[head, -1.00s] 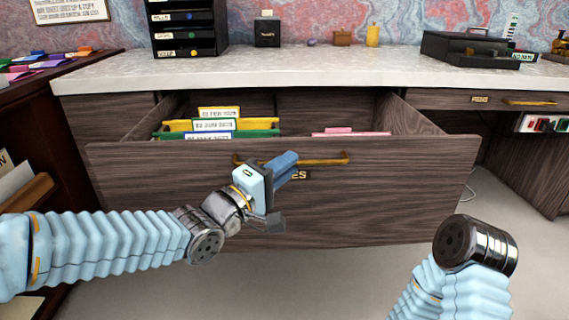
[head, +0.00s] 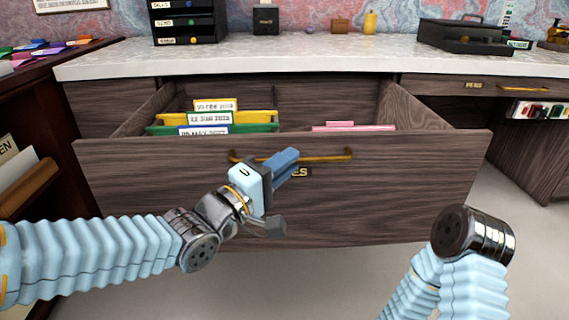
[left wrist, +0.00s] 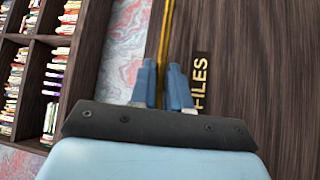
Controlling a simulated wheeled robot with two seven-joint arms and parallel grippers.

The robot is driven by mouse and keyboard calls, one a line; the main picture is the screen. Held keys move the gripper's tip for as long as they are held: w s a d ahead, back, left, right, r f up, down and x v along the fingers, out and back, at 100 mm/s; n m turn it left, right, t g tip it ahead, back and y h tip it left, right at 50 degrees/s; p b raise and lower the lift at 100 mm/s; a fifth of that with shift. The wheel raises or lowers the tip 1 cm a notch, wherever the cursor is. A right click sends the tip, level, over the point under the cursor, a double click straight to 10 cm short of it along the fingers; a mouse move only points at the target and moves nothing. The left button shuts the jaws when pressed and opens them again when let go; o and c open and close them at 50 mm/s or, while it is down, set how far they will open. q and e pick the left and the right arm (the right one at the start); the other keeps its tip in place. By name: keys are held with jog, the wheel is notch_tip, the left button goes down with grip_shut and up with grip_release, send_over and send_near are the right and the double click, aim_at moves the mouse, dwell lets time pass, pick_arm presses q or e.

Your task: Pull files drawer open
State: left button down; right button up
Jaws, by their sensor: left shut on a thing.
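The files drawer (head: 400,180) is pulled well out from under the marble-topped desk. Inside it are coloured hanging folders with labels (head: 215,120) and a pink folder (head: 350,127). A brass bar handle (head: 325,155) runs along its front, above a partly covered black label. My left gripper (head: 288,160) is shut on the handle. In the left wrist view its blue fingers (left wrist: 163,85) close around the handle (left wrist: 165,35), beside the FILES label (left wrist: 201,80). Of my right arm only part shows at the lower right; its gripper is out of view.
A black tray organizer (head: 187,20), a small black box (head: 266,19) and a black case (head: 462,36) stand on the desktop (head: 300,55). A dark wooden shelf unit (head: 45,190) is close on the left. Clear floor (head: 330,275) lies in front of the drawer.

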pick_arm(q)
jog(key=shift+f, duration=0.1)
jog(key=c, duration=1.2)
grip_release()
jog(key=shift+o, duration=0.2)
jog(key=b+v, duration=0.2)
jog(key=v, duration=1.1)
jog(key=shift+s+a, duration=0.2)
jog(key=shift+s, duration=0.1)
